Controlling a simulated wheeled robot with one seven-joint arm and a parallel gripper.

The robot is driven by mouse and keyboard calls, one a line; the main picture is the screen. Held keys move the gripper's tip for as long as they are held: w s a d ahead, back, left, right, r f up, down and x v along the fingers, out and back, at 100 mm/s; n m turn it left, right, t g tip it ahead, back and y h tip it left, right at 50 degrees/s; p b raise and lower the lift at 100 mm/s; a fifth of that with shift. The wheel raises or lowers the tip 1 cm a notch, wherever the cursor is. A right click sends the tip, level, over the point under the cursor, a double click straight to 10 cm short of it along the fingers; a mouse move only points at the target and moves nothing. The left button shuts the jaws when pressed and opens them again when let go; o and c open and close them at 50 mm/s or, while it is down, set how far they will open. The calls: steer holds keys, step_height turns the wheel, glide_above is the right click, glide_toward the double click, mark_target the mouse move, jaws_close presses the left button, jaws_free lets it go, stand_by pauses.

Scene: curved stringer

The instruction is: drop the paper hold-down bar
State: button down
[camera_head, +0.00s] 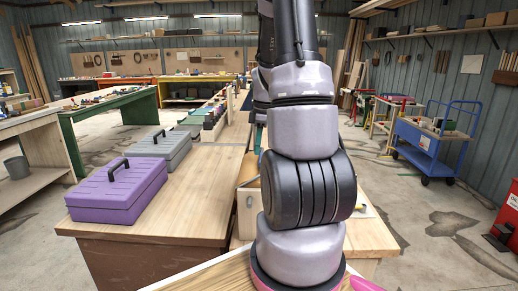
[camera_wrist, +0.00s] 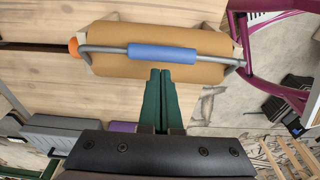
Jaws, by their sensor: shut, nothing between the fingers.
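The paper hold-down bar (camera_wrist: 110,50) is a thin grey rod with bent ends and a blue sleeve (camera_wrist: 163,53) at its middle. In the wrist view it lies across a brown paper roll (camera_wrist: 200,73) near the top. My gripper (camera_wrist: 160,71) has green fingers, shut together and empty. Their tips appear just below the blue sleeve in the picture; I cannot tell whether they touch the bar or the roll.
A purple toolbox (camera_head: 116,192) and a grey toolbox (camera_head: 161,148) stand on the wooden bench (camera_head: 190,205) left of my arm. An orange knob (camera_wrist: 73,47) sits at the bar's left end. A blue trolley (camera_head: 430,140) stands on the floor at right.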

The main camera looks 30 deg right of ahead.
steer(key=shift+s+d+f, duration=0.15)
steer(key=shift+d+f, duration=0.05)
steer(key=shift+f, duration=0.05)
